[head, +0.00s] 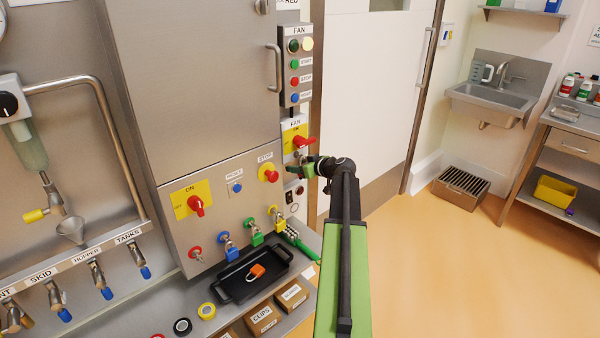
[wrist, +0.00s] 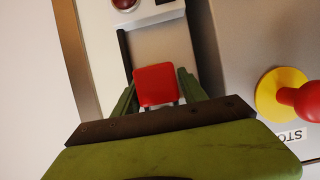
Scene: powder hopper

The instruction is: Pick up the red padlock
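A red padlock (wrist: 156,85) shows in the wrist view as a rounded red block. Two short grey legs show on its near side. My gripper (wrist: 158,88) has one green finger close on either side of it. I cannot tell whether the fingers press on it or leave a small gap. In the head view my gripper (head: 312,168) is at the grey wall panel, just below the red FAN switch handle (head: 305,141). The padlock is not clear there.
A red STOP knob on a yellow disc (wrist: 290,98) is close beside my gripper. Blue (head: 231,254), green (head: 257,239) and yellow (head: 281,227) padlocks hang lower. The floor right of my arm is clear.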

